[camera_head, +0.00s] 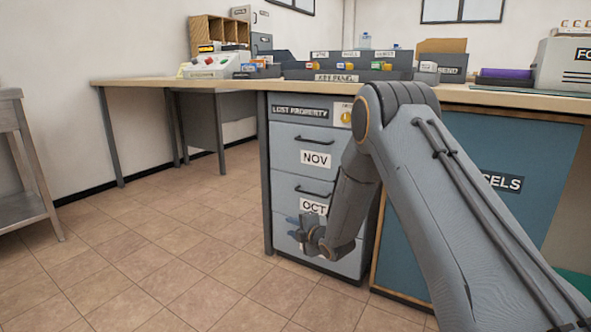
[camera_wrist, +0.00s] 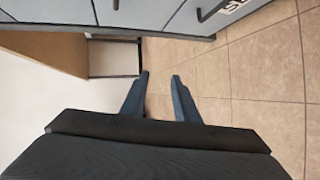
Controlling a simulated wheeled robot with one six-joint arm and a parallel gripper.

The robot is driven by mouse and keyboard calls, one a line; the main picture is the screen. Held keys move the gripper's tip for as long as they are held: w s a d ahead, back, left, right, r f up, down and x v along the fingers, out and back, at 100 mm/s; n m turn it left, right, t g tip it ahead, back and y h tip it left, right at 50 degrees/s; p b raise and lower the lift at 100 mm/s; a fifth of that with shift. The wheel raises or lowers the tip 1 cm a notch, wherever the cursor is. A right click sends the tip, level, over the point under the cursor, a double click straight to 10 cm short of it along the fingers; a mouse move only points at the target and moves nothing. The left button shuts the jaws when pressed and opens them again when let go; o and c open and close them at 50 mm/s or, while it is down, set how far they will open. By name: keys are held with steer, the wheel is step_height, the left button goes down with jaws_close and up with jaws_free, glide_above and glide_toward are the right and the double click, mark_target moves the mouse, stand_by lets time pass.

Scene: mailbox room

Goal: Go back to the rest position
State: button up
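My gripper (camera_head: 304,228) hangs low in front of the drawer cabinet in the head view, at the end of my bent arm. In the wrist view my gripper (camera_wrist: 159,82) shows two fingers spread apart with bare floor between them. It is open and empty. The drawer cabinet (camera_head: 281,174) carries labels reading LOST PROPERTY, NOV and OCT, and its visible drawers look shut. My forearm and gripper cover part of its lower right side.
A blue parcels cabinet (camera_head: 537,190) stands right of the drawers. A metal table (camera_head: 27,166) is at the left edge. The tiled floor (camera_head: 150,240) between is clear.

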steer(key=s+a+r+m+g+h+p, duration=0.1)
steer(key=s+a+r+m+g, duration=0.15)
steer(key=s+r, duration=0.4)
steer(key=s+a+r+m+g+h, duration=0.15)
steer(key=s+r+m, duration=0.25)
steer(key=s, duration=0.6)
steer(key=s+a+r+m+g+h+p, duration=0.1)
steer(key=s+a+r+m+g, duration=0.1)
steer(key=s+r+m, duration=0.35)
steer(key=s+d+r+m+g+h+p, duration=0.1)
steer(key=s+d+r+m+g, duration=0.1)
steer(key=s, duration=1.1)
steer(key=s+d+r+m+g, duration=0.1)
steer(key=s+d+r+g, duration=0.1)
steer(key=s, duration=1)
steer(key=s+d+r+m+g+h+p, duration=0.1)
steer(key=s+d+r+m+g, duration=0.1)
steer(key=s, duration=1.1)
steer(key=d+r+m+p, duration=0.2)
steer(key=d+r+p, duration=0.4)
steer(key=r+p, duration=0.3)
steer(key=d+r+m+h+p, duration=0.1)
steer(key=d+r+p, duration=0.6)
steer(key=p, duration=0.9)
steer(key=d+r+m+p, duration=0.3)
steer(key=d+r+p, duration=0.4)
steer(key=r+p, duration=0.5)
steer(key=shift+w+d+r+m+p, duration=0.15)
steer(key=shift+w+d+m+p, duration=0.05)
steer(key=shift+w+m+p, duration=0.2)
